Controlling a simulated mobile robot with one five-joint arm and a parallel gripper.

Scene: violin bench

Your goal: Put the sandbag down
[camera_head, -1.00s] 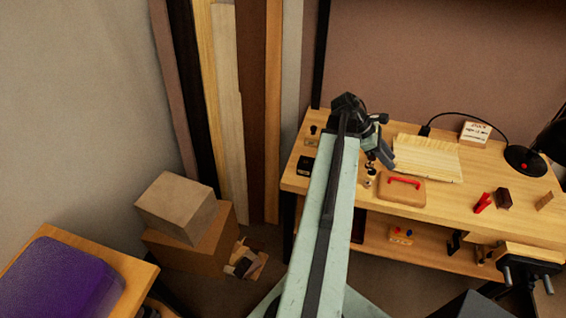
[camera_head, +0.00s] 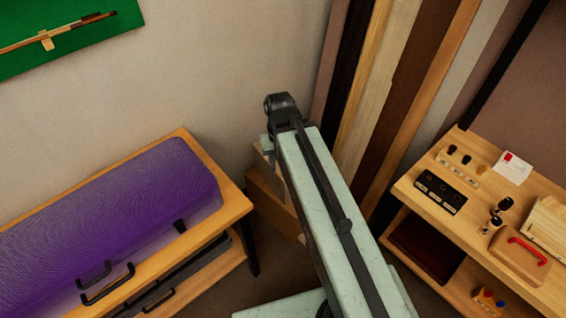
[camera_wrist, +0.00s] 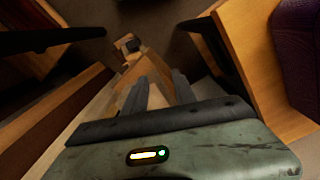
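A tan block-like pad with a red handle, which looks like the sandbag (camera_head: 508,262), rests on the workbench (camera_head: 420,193) at the right of the head view. My gripper is well to the left of it, at the far end of my arm in the head view, where its fingers are mostly hidden. In the wrist view my gripper (camera_wrist: 160,82) shows two dark fingers standing apart with nothing held between them. It points down toward the cardboard boxes and floor. The sandbag is not seen in the wrist view.
Stacked boxes (camera_head: 268,200) stand in the corner below my gripper, beside tall wood boards (camera_head: 395,80). A purple cover (camera_head: 120,215) lies over a wooden bench on the left. On the workbench are a black box (camera_head: 440,191), small knobs and a white-and-red card (camera_head: 513,168).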

